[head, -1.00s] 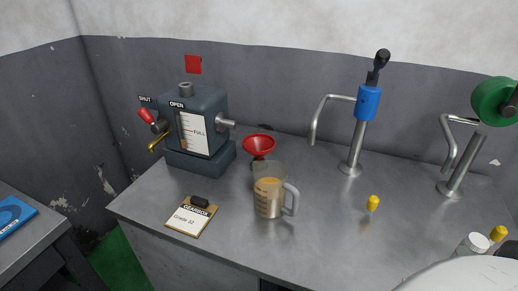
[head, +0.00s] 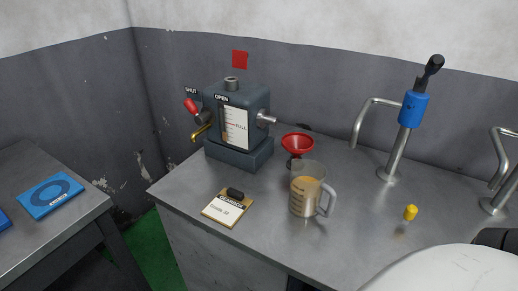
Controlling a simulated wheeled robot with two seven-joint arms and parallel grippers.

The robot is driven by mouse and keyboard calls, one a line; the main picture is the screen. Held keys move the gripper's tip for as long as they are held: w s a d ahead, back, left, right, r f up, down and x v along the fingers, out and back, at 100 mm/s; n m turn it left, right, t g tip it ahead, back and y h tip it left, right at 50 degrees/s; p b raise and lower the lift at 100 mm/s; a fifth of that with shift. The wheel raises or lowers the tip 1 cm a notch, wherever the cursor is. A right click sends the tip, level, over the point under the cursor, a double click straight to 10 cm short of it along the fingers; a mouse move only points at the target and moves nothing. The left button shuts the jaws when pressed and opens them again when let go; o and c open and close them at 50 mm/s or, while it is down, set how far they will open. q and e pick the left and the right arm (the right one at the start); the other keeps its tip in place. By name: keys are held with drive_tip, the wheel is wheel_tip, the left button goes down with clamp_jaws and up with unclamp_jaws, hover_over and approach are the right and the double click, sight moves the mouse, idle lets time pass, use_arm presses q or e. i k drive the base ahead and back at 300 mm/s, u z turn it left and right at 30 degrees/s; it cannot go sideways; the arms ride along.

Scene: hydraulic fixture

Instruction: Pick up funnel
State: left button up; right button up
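A red funnel (head: 298,144) stands on the metal bench, behind a clear measuring jug (head: 309,192). The jug holds amber liquid, and its handle points right. The jug's rim overlaps the view of the funnel's lower part, so I cannot tell whether they touch. The dark grey hydraulic unit (head: 238,122) stands to the left of the funnel, with a gauge marked FULL. Neither gripper shows. A white rounded part of me fills the lower right corner.
A clipboard (head: 228,205) lies at the bench's front left. A blue-handled tap (head: 412,108) stands right of the funnel, another steel spout (head: 500,170) at the right edge. A yellow piece (head: 410,213) sits on the bench. A second table with a blue item (head: 50,193) is at left.

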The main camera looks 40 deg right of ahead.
sight(297, 144)
drive_tip(key=u, duration=1.15)
drive_tip(key=i, duration=1.05)
drive_tip(key=z, duration=2.6)
